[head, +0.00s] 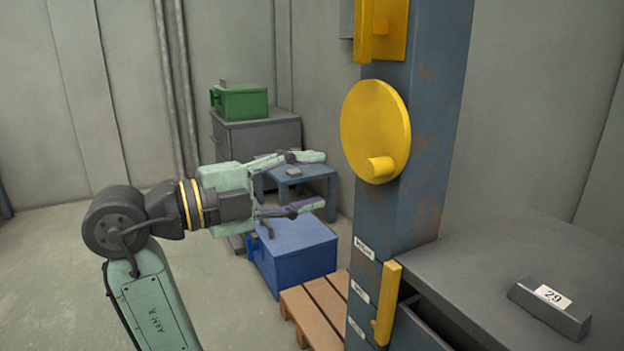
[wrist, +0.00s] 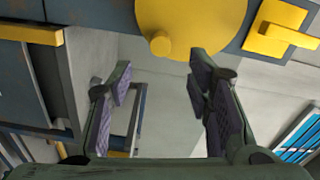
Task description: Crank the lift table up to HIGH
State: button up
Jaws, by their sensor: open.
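The yellow crank disc (head: 372,125) is on the blue-grey column (head: 425,125), with its round knob (head: 380,168) at the disc's lower part. My gripper (head: 318,180) is open and empty, left of the knob in the head view, fingers pointing right. In the wrist view the knob (wrist: 160,43) shows beyond and above the gap between the fingers (wrist: 160,78), apart from them. The lift table's grey top (head: 480,258) is at right. A yellow pointer (head: 388,305) stands beside several small labels (head: 360,291) on the column, its foot near the lowest; their words are too small to read.
A metal block tagged 29 (head: 550,308) lies on the table top. A yellow handle (head: 382,28) is above the disc.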

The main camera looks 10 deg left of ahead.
aim_at(368, 169)
jog(key=w+a+r+n+p, duration=0.1)
jog(key=w+r+n+p, duration=0.15)
jog(key=n+p, duration=1.45)
jog(key=shift+n, duration=0.5)
jog(key=w+d+p, duration=0.1)
jog(key=d+p, duration=0.2)
jog(key=p, duration=0.4)
jog(key=w+d+f+p, duration=0.1)
jog(key=d+p, duration=0.2)
jog(key=p, duration=0.4)
jog(key=w+d+f+p, duration=0.1)
jog(key=d+p, duration=0.3)
jog(key=p, duration=0.2)
jog(key=shift+f+p, duration=0.1)
jog(key=shift+p, duration=0.3)
jog(key=shift+w+d+f, duration=0.1)
jog(key=shift+w+d, duration=0.2)
jog(key=shift+d, duration=0.1)
jog(key=shift+c, duration=0.3)
grip_shut()
